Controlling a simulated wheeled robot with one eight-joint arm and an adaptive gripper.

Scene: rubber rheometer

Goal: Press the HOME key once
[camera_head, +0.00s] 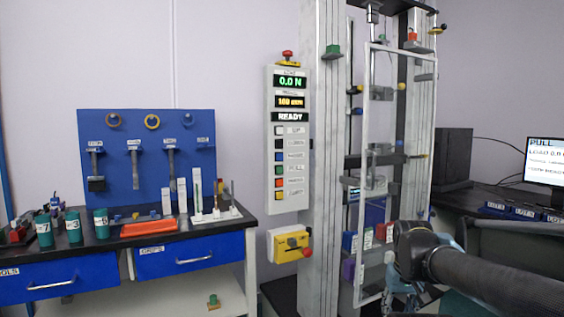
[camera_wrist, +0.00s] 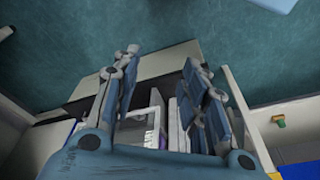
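The control panel (camera_head: 269,190) is a pale upright box on the left of the test frame, with lit readouts including "0.0 N" and "READY". Below them is a column of small coloured keys (camera_head: 279,157) with labels. The labels are too blurred for me to tell which key is HOME. My gripper (camera_wrist: 162,62) is open in the wrist view, its two blue-grey fingers apart with nothing held between them. In the head view my gripper (camera_head: 402,292) is low at the right of the frame, well away from the panel and partly hidden by my arm.
A red emergency button (camera_head: 288,54) tops the panel; a yellow switch box (camera_head: 290,245) sits below it. The test frame (camera_head: 325,200) has a clear guard door (camera_head: 368,150). A bench with blue drawers (camera_head: 190,257) stands left, a monitor (camera_head: 545,162) right. The wrist view shows green floor (camera_wrist: 70,40).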

